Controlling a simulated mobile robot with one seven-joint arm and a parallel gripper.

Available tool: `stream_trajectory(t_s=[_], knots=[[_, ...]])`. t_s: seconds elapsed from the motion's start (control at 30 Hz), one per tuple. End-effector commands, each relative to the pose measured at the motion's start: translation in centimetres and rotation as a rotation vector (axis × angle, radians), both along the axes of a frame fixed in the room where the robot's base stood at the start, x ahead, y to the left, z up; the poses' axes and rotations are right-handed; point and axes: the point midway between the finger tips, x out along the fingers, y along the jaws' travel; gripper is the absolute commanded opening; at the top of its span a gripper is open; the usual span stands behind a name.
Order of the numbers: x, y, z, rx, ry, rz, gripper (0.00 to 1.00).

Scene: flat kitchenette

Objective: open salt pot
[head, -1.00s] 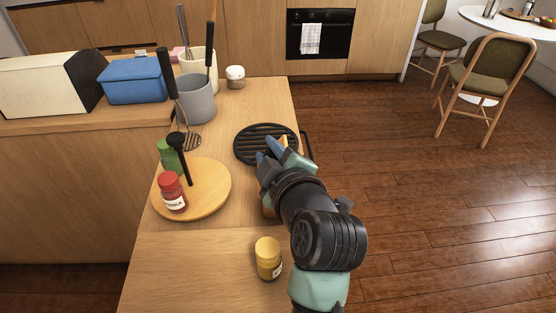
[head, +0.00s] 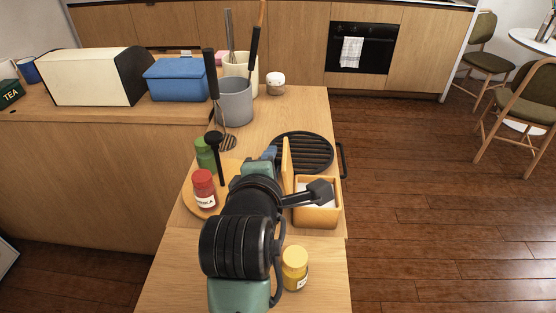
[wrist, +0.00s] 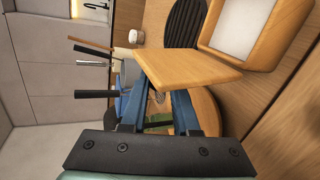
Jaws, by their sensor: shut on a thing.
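The salt pot (head: 316,215) is a square wooden box on the right edge of the counter, open at the top with white salt inside. Its lid (head: 287,165) stands upright on the pot's left side. In the wrist view the lid (wrist: 190,66) reaches from the pot (wrist: 275,42) to my fingers, and the white salt shows beyond it. My gripper (head: 268,155) is left of the lid. In the wrist view its blue fingers (wrist: 158,90) are at the lid's edge, shut on it. My wrist hides part of the lid in the head view.
A black round trivet (head: 305,150) lies just behind the pot. A yellow-lidded jar (head: 294,268) stands in front. A round board (head: 190,202) with red (head: 203,190) and green jars is to the left. A grey utensil cup (head: 235,103) stands behind. Open floor lies right.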

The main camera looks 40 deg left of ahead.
Motion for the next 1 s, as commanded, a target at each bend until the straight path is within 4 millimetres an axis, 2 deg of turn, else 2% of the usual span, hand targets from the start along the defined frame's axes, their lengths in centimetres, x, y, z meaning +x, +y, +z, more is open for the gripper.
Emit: stream_trajectory(t_s=[0.63,0.67,0.8,1.0], knots=[[-0.17,0.29,-0.2,-0.044,-0.031,0.0,0.0],[-0.17,0.29,-0.2,-0.044,-0.031,0.0,0.3],[-0.17,0.29,-0.21,-0.043,-0.03,0.0,0.56],[-0.17,0.28,-0.22,-0.044,-0.03,0.0,0.57]])
